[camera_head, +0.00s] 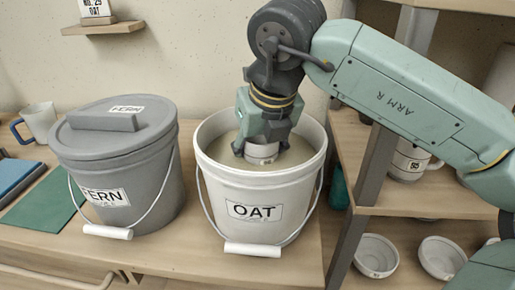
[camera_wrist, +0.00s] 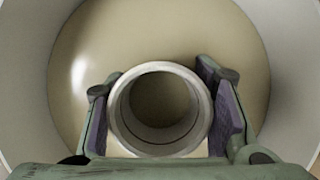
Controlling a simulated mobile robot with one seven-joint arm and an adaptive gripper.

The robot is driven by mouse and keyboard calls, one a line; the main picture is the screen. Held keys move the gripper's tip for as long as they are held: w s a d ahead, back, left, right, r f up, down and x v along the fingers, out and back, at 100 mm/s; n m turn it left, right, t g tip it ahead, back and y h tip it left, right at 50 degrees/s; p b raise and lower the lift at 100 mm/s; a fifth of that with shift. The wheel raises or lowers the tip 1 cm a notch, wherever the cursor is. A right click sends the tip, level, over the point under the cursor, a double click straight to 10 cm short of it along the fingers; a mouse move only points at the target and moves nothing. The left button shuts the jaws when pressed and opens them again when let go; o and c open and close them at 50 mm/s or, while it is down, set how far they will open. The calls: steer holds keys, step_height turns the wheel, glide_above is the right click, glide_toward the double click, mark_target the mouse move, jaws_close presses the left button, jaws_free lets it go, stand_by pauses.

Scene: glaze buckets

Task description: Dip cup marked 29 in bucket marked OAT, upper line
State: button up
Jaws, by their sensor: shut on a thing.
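The white bucket marked OAT (camera_head: 210,185) stands open on the bench, with beige glaze inside. My gripper (camera_head: 262,148) reaches down into its mouth and is shut on a pale cup (camera_head: 262,154). In the wrist view the cup (camera_wrist: 115,110) sits between the two finger pads of my gripper (camera_wrist: 165,110), its round opening facing the camera, over the beige glaze (camera_wrist: 190,35). Its lower part is hidden, so I cannot tell how deep it sits in the glaze. I cannot read a mark on the cup or see a dip line. A card reading "No. 29 OAT" (camera_head: 95,8) stands on a small wall shelf.
A grey bucket marked FERN (camera_head: 150,185) with its lid on stands close at the left. A white mug with a blue handle (camera_head: 40,120) is behind it. A shelf unit (camera_head: 375,170) at the right holds a marked mug (camera_head: 408,160) and bowls (camera_head: 376,254).

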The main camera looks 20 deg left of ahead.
steer(key=shift+f+b, duration=0.3)
steer(key=shift+f, duration=0.35)
stand_by(2.1)
steer(key=shift+r+p, duration=2.4)
steer(key=shift+r, duration=1.15)
steer(key=shift+r, duration=0.1)
step_height(320, 180, up, 8)
steer(key=p, duration=0.5)
steer(key=shift+f+p, duration=0.25)
steer(key=shift+p, duration=0.1)
